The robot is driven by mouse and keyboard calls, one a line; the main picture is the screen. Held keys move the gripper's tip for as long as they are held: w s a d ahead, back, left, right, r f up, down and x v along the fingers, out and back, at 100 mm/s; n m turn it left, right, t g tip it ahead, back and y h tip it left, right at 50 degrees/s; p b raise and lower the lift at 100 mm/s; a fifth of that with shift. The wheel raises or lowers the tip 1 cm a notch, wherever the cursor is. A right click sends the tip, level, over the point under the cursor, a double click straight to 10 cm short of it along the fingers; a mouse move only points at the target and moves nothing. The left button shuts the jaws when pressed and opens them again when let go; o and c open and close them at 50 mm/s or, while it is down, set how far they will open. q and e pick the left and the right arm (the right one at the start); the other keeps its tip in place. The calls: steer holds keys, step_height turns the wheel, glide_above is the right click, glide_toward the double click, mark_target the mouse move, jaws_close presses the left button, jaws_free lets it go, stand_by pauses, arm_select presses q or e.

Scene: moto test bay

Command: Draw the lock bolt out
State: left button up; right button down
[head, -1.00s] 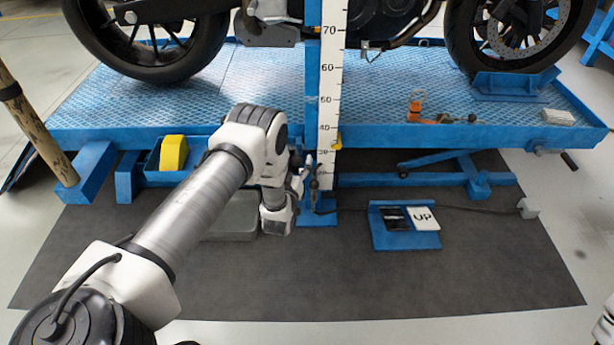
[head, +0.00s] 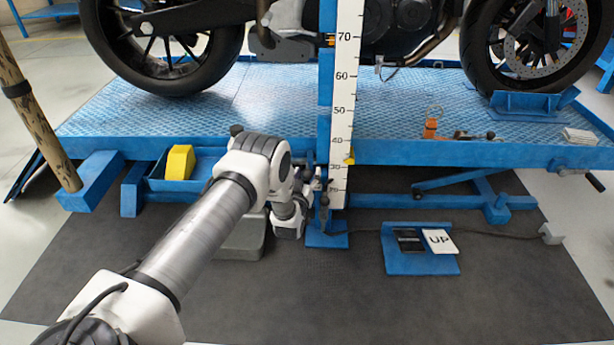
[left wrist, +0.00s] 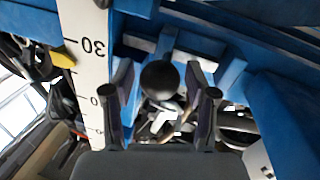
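A round black knob (left wrist: 159,77), apparently the end of the lock bolt, shows in the left wrist view in front of blue steelwork. It sits between the two fingers of my left gripper (left wrist: 160,92), which are apart, with a visible gap on each side of the knob. In the head view my left gripper (head: 314,182) is low at the lift, just left of the white scale (head: 344,105). There the bolt cannot be told apart from the fingers and the blue post. My right gripper is not in view.
The blue lift platform (head: 270,105) carries a motorcycle (head: 165,60) above my left arm. A blue tray holds a yellow block (head: 180,162). A blue pedal plate (head: 420,262) marked UP lies on the dark mat (head: 330,300). The mat's front is clear.

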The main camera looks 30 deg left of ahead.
arm_select(q)
jaws_close()
steer(key=s+a, duration=0.1)
steer(key=a+p, duration=0.1)
steer(key=a, duration=0.1)
steer(key=s+a+p, duration=0.1)
steer(key=shift+s+a, duration=0.2)
steer(key=shift+s, duration=0.15)
steer(key=shift+o, duration=2)
jaws_free()
steer(key=shift+s+a, duration=0.1)
steer(key=shift+a, duration=0.1)
